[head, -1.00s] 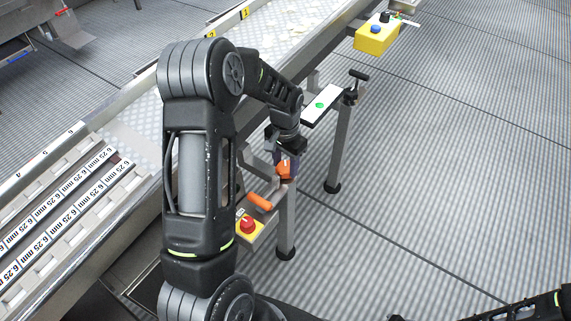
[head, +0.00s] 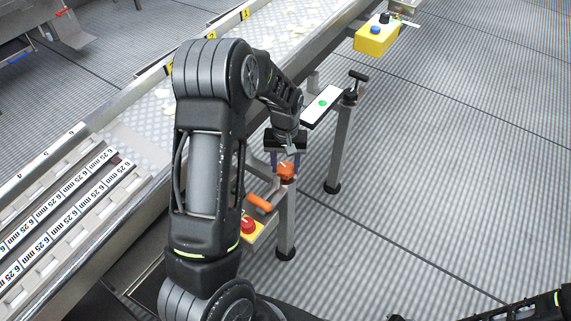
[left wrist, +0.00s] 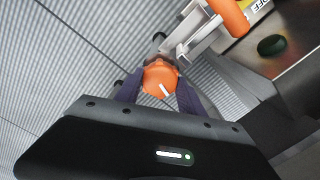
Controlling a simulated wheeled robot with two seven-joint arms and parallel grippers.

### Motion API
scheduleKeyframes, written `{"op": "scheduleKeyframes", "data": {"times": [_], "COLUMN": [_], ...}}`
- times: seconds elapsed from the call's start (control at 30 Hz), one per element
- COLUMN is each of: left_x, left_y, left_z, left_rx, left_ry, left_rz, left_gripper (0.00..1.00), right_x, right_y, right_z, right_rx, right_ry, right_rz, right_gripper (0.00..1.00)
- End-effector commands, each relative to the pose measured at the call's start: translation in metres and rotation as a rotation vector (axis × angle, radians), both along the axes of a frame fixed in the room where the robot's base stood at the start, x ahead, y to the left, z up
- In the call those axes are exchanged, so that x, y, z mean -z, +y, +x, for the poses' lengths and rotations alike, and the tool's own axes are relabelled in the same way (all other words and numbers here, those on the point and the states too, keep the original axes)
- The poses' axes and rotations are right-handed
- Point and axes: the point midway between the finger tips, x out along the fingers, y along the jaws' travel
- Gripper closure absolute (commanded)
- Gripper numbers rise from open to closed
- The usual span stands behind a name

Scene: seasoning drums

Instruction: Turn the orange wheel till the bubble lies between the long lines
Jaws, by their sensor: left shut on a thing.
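The orange wheel (head: 286,170) sits on top of a grey post beside the conveyor. In the left wrist view, the orange wheel (left wrist: 158,76) carries a white mark pointing to the lower right. My left gripper (head: 285,163) points down with a finger on each side of the wheel and is shut on it. A white plate (head: 328,96) with a green spot (head: 322,103), which looks like the bubble, lies just beyond the gripper. The long lines are too small to make out. Part of my right arm shows at the lower right; its fingers are not visible.
An orange handle (head: 259,203) and a red button (head: 248,225) on a yellow box are left of the post. A black T-handle (head: 358,77) tops a second post. A yellow control box (head: 377,38) is farther back. The floor on the right is clear.

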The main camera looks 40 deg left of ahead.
Motion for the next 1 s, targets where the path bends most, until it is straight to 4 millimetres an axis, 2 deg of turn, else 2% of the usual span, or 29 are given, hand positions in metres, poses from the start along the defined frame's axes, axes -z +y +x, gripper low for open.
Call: {"op": "scheduleKeyframes", "data": {"times": [0.33, 0.37, 0.6, 0.87, 1.0], "left_x": [-0.0002, -0.0002, -0.0001, -0.0009, -0.0100], "left_y": [0.0001, 0.0001, 0.0001, 0.0001, 0.0002], "left_z": [0.0006, 0.0006, 0.0003, 0.0002, 0.0008], "left_rx": [-0.002, -0.002, -0.002, -0.001, -0.001], "left_ry": [-0.002, -0.002, -0.001, -0.001, -0.003], "left_rz": [0.000, 0.000, 0.001, 0.001, 0.001], "left_gripper": [0.95, 0.52, 0.32, 0.32, 0.32], "right_x": [0.0000, 0.0000, 0.0000, -0.0002, -0.0015], "right_y": [0.0000, 0.0000, 0.0000, 0.0000, 0.0000], "right_z": [0.0000, 0.0000, 0.0000, 0.0000, 0.0000], "right_rx": [0.000, 0.000, 0.000, 0.000, 0.000], "right_ry": [0.000, 0.000, 0.000, 0.000, 0.000], "right_rz": [0.000, 0.000, 0.000, 0.000, 0.000], "right_gripper": [0.64, 0.64, 0.64, 0.64, 0.64]}}
